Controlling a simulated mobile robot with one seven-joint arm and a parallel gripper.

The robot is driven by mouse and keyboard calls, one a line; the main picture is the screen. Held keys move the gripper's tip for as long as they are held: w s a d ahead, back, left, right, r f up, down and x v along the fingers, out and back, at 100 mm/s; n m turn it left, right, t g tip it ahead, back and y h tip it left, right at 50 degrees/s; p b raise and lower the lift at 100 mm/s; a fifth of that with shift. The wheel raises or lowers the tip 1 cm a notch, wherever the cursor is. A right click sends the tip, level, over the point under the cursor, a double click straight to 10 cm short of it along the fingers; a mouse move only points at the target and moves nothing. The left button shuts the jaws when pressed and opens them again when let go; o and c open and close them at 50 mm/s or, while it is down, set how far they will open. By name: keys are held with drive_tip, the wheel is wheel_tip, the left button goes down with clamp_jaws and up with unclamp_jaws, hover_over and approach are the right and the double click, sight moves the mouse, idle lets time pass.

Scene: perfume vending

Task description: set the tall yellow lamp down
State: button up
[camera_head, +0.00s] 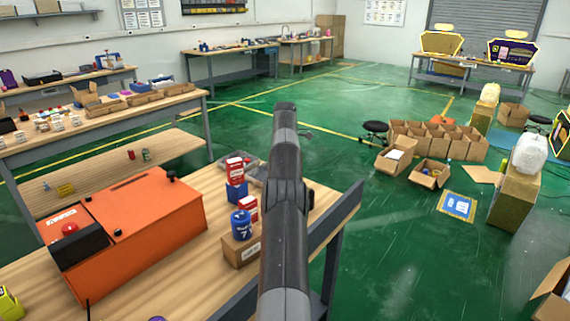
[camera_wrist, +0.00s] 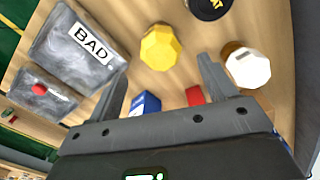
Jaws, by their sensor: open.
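A yellow faceted thing (camera_wrist: 160,47), seen from its top end, stands on the wooden table in the wrist view; I take it as the yellow lamp. Its height is hard to judge from this angle. My gripper (camera_wrist: 161,75) is open, with one finger to the lower left of the lamp and the other to its lower right. No finger visibly touches it, and the space between the fingers shows only bare wood and boxes farther down. In the head view my arm covers the middle, and I cannot make out the lamp there.
A white-topped faceted thing (camera_wrist: 247,66) stands close to the right finger. A black round thing (camera_wrist: 208,7) is at the top edge. A grey tray marked BAD (camera_wrist: 70,52) lies left. A blue box (camera_wrist: 146,103) and a red box (camera_wrist: 195,96) sit near the gripper's palm.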

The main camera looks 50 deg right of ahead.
drive_tip(key=shift+r, duration=0.85)
drive_tip(key=shift+a, duration=0.1)
